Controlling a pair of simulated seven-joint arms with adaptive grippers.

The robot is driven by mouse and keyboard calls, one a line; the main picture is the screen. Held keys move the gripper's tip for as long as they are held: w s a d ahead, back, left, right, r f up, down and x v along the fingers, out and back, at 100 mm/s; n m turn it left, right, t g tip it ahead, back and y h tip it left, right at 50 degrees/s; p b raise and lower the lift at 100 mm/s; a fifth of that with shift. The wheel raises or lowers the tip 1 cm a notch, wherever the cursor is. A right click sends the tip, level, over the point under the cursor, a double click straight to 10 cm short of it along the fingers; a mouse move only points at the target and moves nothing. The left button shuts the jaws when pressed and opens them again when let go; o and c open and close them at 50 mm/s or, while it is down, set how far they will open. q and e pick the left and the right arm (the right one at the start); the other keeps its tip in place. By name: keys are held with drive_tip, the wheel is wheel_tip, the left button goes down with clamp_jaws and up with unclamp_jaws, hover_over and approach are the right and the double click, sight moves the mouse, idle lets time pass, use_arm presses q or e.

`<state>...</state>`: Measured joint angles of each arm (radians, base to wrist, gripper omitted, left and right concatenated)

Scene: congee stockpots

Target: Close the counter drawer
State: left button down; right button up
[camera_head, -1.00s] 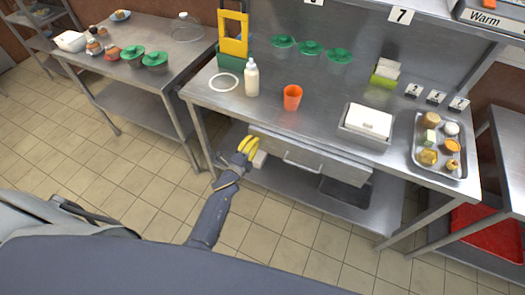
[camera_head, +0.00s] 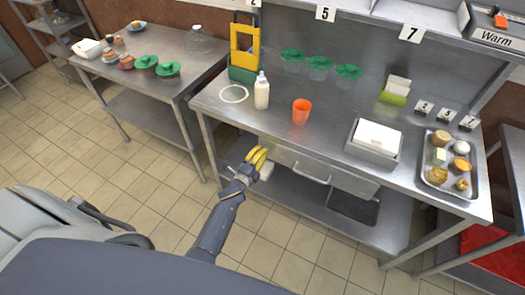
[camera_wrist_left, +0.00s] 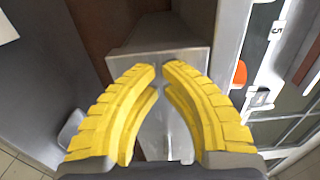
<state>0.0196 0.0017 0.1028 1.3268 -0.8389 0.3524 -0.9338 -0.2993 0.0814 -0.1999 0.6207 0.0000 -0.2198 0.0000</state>
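The counter drawer, with a grey metal front and bar handle (camera_head: 312,176), sits under the main steel counter (camera_head: 235,118). Whether its front stands out from the counter is hard to tell. My left gripper (camera_head: 259,156), with yellow fingers, is near the left end of the drawer front, left of the handle. In the left wrist view its fingertips (camera_wrist_left: 159,67) nearly meet, with nothing visible between them. A grey metal panel lies behind them; I cannot tell whether they touch it. My right gripper is not in view.
The counter holds a white bottle (camera_head: 262,92), an orange cup (camera_head: 302,111), a box with a white top (camera_head: 375,138) and a food tray (camera_head: 448,165). A shelf is below the drawer. Another steel table (camera_head: 155,75) stands left. Tiled floor is clear in front.

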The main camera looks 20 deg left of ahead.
use_arm(q)
drive_tip(key=s+a, duration=0.1)
drive_tip(key=s, duration=1.2)
drive_tip(key=s+f+n+g+y, duration=0.1)
drive_tip(key=s+f+n+g, duration=0.45)
drive_tip(key=f, duration=0.85)
drive_tip(key=s+f+n+g+y, duration=0.1)
drive_tip(key=s+f+n+g, duration=0.1)
drive_tip(key=s+f+n, duration=0.8)
drive_tip(key=s+f+g, duration=0.4)
drive_tip(key=s+f, duration=0.6)
drive_tip(key=s, duration=0.5)
drive_tip(key=s+f+g, duration=0.5)
drive_tip(key=s+f, duration=0.5)
drive_tip(key=s, duration=0.6)
drive_tip(key=shift+d+f, duration=0.25)
drive_tip(key=shift+d, duration=0.05)
